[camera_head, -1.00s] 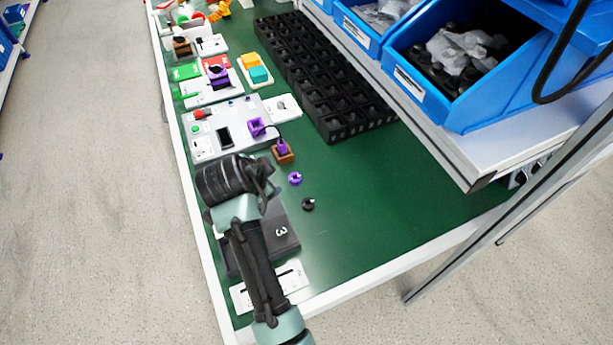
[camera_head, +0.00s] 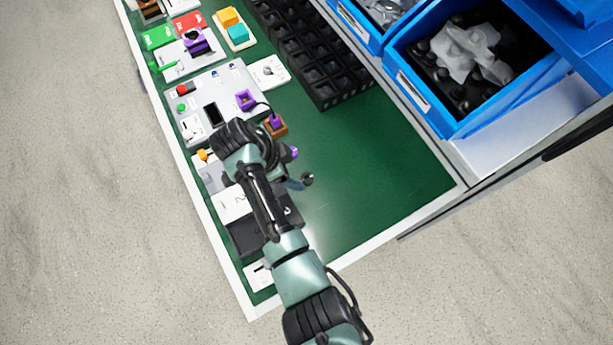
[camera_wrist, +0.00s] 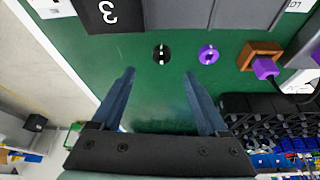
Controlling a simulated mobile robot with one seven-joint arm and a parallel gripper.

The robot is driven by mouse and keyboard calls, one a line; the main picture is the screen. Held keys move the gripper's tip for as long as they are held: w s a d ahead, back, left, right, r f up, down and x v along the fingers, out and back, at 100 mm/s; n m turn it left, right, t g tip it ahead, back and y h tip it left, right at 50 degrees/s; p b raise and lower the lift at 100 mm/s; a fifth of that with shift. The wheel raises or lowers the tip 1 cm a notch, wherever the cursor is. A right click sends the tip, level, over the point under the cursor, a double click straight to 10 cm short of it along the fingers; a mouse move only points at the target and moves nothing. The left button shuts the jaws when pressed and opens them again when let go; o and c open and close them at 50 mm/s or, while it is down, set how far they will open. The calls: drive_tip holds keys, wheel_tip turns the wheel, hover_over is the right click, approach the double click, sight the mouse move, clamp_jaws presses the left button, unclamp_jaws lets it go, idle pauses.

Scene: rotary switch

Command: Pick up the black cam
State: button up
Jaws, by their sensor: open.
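The black cam (camera_wrist: 161,54) is a small dark disc with white marks, lying on the green table top. In the wrist view it lies ahead of my open gripper (camera_wrist: 159,72), between the lines of the two fingers and beyond their tips. The fingers are apart with nothing between them. In the head view the black cam (camera_head: 307,179) shows just right of my gripper (camera_head: 293,182), which is partly hidden by my own arm. A purple ring-shaped cam (camera_wrist: 208,54) lies to the right of the black one in the wrist view, apart from it.
A brown block with a purple part (camera_wrist: 262,60) stands right of the purple cam. A black compartment tray (camera_head: 325,85) and blue bins (camera_head: 470,70) stand beyond.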

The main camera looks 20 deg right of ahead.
sight(308, 180)
drive_tip(key=shift+b+x, duration=0.75)
drive_tip(key=shift+x, duration=0.65)
drive_tip(key=b+x, duration=0.4)
drive_tip(key=x, duration=0.1)
drive_tip(key=shift+w+f+b, duration=0.15)
drive_tip(key=shift+f+b, duration=0.05)
drive_tip(key=shift+b, duration=0.2)
drive_tip(key=shift+r, duration=0.1)
drive_tip(key=shift+c, duration=0.3)
clamp_jaws()
